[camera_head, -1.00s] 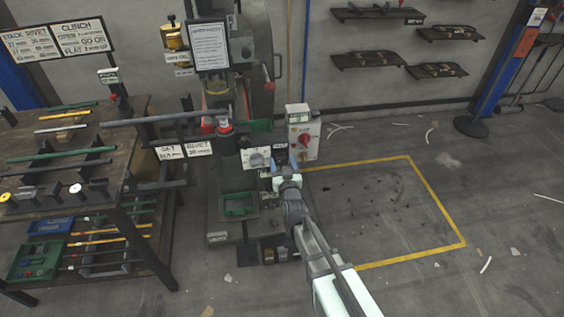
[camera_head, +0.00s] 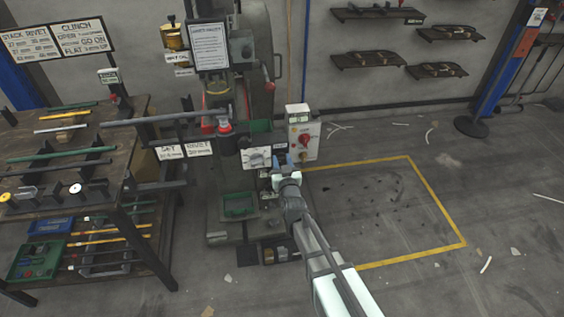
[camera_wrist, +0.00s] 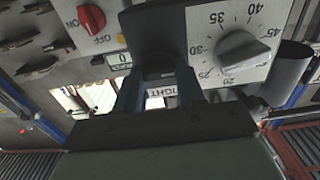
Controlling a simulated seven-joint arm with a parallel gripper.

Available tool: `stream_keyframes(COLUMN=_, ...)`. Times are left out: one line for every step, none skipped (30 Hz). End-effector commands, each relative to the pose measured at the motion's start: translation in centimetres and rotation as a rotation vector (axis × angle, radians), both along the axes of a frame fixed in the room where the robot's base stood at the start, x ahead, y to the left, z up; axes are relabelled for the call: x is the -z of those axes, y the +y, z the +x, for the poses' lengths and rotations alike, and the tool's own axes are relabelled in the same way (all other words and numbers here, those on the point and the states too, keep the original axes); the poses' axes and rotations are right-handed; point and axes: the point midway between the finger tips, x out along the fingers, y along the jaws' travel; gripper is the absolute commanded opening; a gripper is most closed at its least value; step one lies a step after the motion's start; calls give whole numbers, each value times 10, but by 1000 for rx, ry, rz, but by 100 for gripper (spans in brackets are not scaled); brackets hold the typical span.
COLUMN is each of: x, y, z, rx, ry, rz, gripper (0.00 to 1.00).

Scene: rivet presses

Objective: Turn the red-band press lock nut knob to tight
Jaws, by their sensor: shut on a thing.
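The press (camera_head: 262,60) stands left of centre in the head view, with red (camera_head: 243,100) on its upper part. My gripper (camera_head: 283,160) is at its right side, just right of a white dial plate. In the wrist view my gripper (camera_wrist: 158,88) has its two blue fingers around a dark part (camera_wrist: 158,55), which I take to be the lock nut knob. The fingers are shut on it. A label (camera_wrist: 162,91) reading in part "IGHT" shows between the fingers. The knob's far side and any mark on it are hidden.
Right of the fingers in the wrist view is a numbered dial with a grey pointer knob (camera_wrist: 240,50). Left is a box with a red switch (camera_wrist: 91,18) marked OFF, close to the fingers. A workbench (camera_head: 110,180) stands left; yellow-lined floor (camera_head: 375,205) is largely clear.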

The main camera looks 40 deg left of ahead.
Motion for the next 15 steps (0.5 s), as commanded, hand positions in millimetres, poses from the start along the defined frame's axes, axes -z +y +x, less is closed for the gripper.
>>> stream_keyframes(x=0, y=0, z=0, rx=0, ry=0, rz=0, gripper=8)
stream_keyframes(x=0, y=0, z=0, rx=0, ry=1, rz=1, gripper=8)
stream_keyframes(x=0, y=0, z=0, rx=0, ry=1, rz=1, gripper=8)
stream_keyframes(x=0, y=0, z=0, rx=0, ry=4, rz=4, gripper=8)
stream_keyframes(x=0, y=0, z=0, rx=-1, ry=6, rz=6, gripper=8)
stream_keyframes(x=0, y=0, z=0, rx=-1, ry=11, rz=11, gripper=8)
stream_keyframes(x=0, y=0, z=0, rx=-1, ry=16, rz=16, gripper=8)
stream_keyframes(x=0, y=0, z=0, rx=-1, ry=22, rz=22, gripper=8)
stream_keyframes(x=0, y=0, z=0, rx=-1, ry=31, rz=31, gripper=8)
stream_keyframes(x=0, y=0, z=0, rx=-1, ry=40, rz=40, gripper=8)
stream_keyframes(x=0, y=0, z=0, rx=-1, ry=49, rz=50, gripper=8)
stream_keyframes(x=0, y=0, z=0, rx=-1, ry=65, rz=65, gripper=8)
stream_keyframes(x=0, y=0, z=0, rx=-1, ry=78, rz=78, gripper=8)
stream_keyframes(x=0, y=0, z=0, rx=-1, ry=93, rz=93, gripper=8)
stream_keyframes(x=0, y=0, z=0, rx=-1, ry=113, rz=113, gripper=8)
